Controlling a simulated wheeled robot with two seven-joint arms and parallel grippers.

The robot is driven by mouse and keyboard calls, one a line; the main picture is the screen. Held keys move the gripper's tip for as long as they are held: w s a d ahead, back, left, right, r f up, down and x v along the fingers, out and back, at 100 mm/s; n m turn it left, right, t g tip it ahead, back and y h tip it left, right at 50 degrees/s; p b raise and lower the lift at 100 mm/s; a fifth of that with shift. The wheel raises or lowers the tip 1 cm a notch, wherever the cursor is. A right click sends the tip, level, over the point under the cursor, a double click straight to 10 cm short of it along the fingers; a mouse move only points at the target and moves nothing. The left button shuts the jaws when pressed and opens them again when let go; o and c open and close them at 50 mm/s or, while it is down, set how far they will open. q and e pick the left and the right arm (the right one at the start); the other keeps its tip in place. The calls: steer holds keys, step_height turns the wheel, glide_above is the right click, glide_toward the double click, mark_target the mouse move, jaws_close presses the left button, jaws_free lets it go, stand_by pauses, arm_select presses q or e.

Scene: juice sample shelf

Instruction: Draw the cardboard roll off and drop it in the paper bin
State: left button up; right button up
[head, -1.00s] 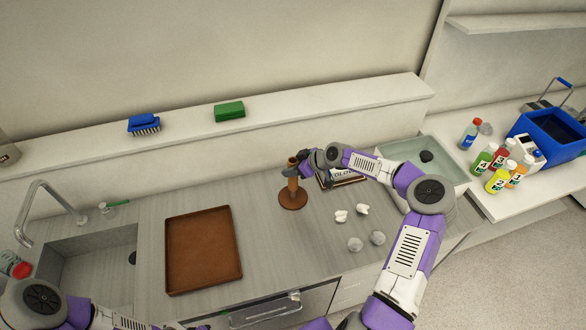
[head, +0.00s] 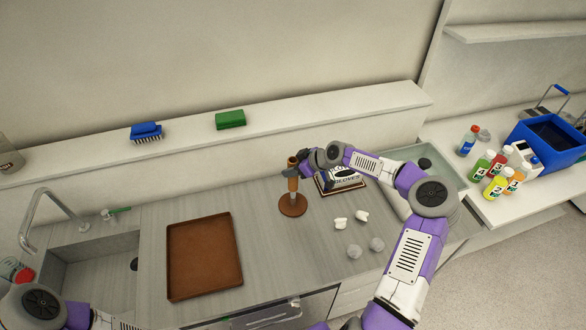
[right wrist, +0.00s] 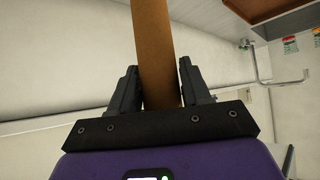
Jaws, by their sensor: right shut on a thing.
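The brown cardboard roll (head: 293,183) is upright on a stand with a round brown base (head: 293,206). A pale length of the stand's post shows between the roll's lower end and the base. My right gripper (head: 291,172) is shut on the roll from the right side. The right wrist view shows the roll (right wrist: 153,45) between the two fingers (right wrist: 158,88). Of my left arm only links show at the lower left, and its gripper is out of view. I cannot make out a paper bin.
A brown tray (head: 204,256) lies left of the stand, beside the sink (head: 88,265). A gloves box (head: 345,178) stands close right of the stand. White crumpled pieces (head: 341,223) and grey lumps (head: 354,251) lie in front. A ledge (head: 290,117) runs behind.

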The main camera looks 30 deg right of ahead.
mark_target(293, 157)
steer(key=shift+r+p, duration=1.15)
steer(key=shift+r, duration=1.45)
steer(key=shift+f, duration=0.1)
